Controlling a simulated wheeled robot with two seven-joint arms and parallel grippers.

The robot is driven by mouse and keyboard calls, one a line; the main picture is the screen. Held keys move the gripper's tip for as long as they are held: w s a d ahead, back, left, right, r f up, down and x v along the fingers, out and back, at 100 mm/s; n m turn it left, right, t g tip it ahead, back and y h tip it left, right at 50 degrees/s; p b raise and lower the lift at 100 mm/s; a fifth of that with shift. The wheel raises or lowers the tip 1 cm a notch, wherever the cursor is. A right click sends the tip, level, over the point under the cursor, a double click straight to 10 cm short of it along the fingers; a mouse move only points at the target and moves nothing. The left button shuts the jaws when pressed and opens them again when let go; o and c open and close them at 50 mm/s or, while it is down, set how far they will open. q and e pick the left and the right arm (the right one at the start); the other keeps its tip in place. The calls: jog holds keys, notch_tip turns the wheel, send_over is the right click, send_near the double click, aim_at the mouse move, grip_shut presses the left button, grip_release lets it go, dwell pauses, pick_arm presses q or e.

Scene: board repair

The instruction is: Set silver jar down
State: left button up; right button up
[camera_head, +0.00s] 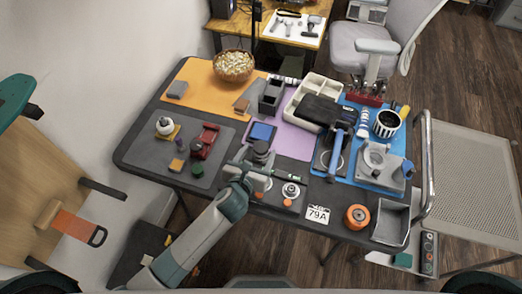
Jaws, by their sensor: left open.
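My left arm comes in from the lower left, and its gripper (262,164) is over the front middle of the dark table (225,205). The gripper is open. A small dark grey, round-topped jar (261,149) shows right at the fingers; it may be the silver jar. Its lower part is hidden by the gripper, and I cannot tell whether it touches the fingers or the table. A small silvery round piece (291,190) sits on a dark base just right of the gripper. My right gripper is not in view.
Left of the gripper, a grey mat (150,152) holds a white round pot (165,126), a red tool (205,141) and small blocks. Right of it are a blue-handled tool (336,152), an orange roll (357,216) and a grey tray (391,223). A popcorn bowl (233,66) stands behind.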

aim_at(261, 146)
pick_arm(q)
jog(key=shift+x, duration=1.7)
jog(key=c, duration=1.3)
jog(key=shift+r, duration=0.2)
jog(key=shift+r, duration=0.65)
notch_tip(261, 146, up, 3)
jog(key=shift+f, duration=0.25)
jog(key=s+d+r, duration=0.2)
jog(key=d, duration=0.1)
jog(key=s+d+r+b, duration=0.1)
jog(key=s+d+r, duration=0.1)
jog(key=d, duration=0.1)
jog(key=s+d+r+b, duration=0.1)
jog(key=s+d+r, duration=0.1)
jog(key=d+r, duration=0.1)
jog(key=shift+d, duration=0.5)
